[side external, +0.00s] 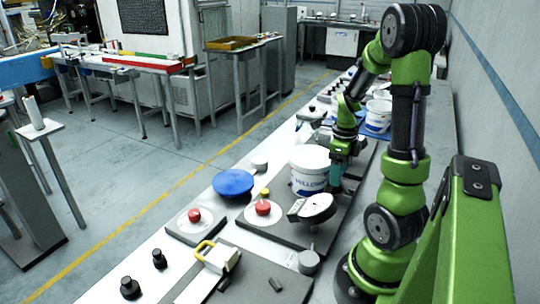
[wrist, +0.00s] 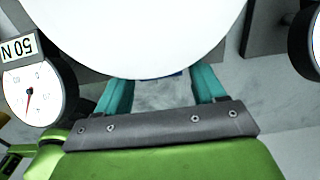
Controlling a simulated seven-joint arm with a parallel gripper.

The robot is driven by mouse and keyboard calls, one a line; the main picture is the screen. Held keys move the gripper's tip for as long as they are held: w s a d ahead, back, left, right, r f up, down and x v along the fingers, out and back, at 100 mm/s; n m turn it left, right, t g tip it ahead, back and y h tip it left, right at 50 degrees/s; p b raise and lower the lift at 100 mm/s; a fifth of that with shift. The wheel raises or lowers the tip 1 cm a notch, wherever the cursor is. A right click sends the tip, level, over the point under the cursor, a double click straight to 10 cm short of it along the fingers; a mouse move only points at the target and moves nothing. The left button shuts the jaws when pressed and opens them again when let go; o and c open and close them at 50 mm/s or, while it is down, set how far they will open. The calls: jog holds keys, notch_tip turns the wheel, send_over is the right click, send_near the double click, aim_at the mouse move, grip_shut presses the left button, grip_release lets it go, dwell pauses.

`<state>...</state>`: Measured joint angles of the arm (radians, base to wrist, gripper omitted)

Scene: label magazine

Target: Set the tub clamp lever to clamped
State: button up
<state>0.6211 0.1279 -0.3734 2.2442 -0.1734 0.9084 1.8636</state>
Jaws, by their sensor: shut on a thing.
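A white tub (side external: 309,172) with blue lettering stands upright on a dark grey plate. In the wrist view its round white top (wrist: 140,30) fills the upper middle. My gripper (side external: 336,180) reaches down at the right side of the tub, low near the plate. In the wrist view its two teal fingers (wrist: 163,88) stand apart and run under the tub's rim, with grey surface showing between them. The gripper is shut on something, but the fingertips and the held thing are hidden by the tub. I cannot make out the clamp lever or its position.
A dial gauge (side external: 317,206) marked 50 N (wrist: 30,90) stands close to the tub and gripper. Red buttons (side external: 263,208), a blue disc (side external: 233,183), a grey knob (side external: 309,262) and a yellow handle (side external: 205,248) are nearby. More white tubs (side external: 378,113) stand farther back.

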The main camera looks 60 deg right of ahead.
jog(key=shift+c, duration=1.1)
jog(key=shift+s+r, duration=0.1)
jog(key=o, duration=1.5)
notch_tip(320, 180, up, 17)
jog(key=shift+f, duration=0.1)
